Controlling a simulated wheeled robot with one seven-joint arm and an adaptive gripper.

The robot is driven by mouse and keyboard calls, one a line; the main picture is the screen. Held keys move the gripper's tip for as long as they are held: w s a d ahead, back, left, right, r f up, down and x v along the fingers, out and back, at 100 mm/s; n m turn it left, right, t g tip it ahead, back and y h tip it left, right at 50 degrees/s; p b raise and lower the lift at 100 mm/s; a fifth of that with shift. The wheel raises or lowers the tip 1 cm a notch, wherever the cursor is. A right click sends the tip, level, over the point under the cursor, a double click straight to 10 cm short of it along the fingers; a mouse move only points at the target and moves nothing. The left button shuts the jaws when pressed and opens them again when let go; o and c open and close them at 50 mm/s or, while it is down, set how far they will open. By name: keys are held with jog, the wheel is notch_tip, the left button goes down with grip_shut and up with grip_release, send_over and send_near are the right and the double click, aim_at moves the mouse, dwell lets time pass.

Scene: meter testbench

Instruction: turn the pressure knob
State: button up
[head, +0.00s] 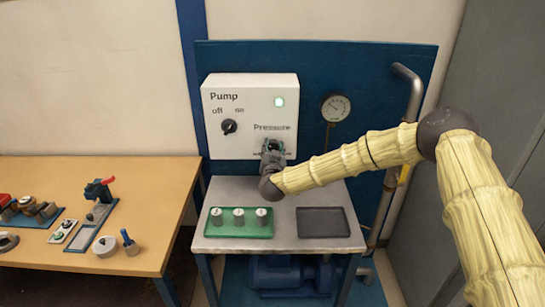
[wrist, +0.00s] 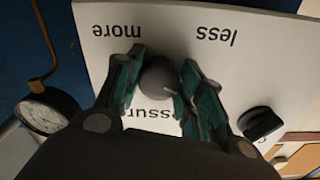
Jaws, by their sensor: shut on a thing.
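The white pump box (head: 222,140) hangs on the blue board, with the labels "Pump", "off", "on" and "Pressure". The pressure knob is hidden behind my gripper (head: 272,147) in the head view. In the wrist view, the round grey pressure knob (wrist: 159,76) sits between the two green-padded fingers of my gripper (wrist: 158,82), which are shut on it. The words "more" and "less" appear upside down beyond it. The smaller black pump switch (head: 229,126) is to the left of my gripper, and also shows in the wrist view (wrist: 259,123).
A pressure gauge (head: 336,107) is right of the box. Below, a metal stand (head: 283,217) bears a green tray (head: 262,231) with 3 metal cylinders and an empty dark tray (head: 323,222). A wooden table (head: 130,175) with tools is at the left; a pipe (head: 413,95) rises at the right.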

jog(key=m+b, duration=0.8)
jog(key=b, duration=0.2)
jog(key=shift+b, duration=0.3)
jog(key=o, duration=1)
jog(key=shift+d, duration=0.1)
jog(key=shift+a, duration=0.2)
jog(key=s, duration=1.2)
jog(key=shift+d, duration=0.1)
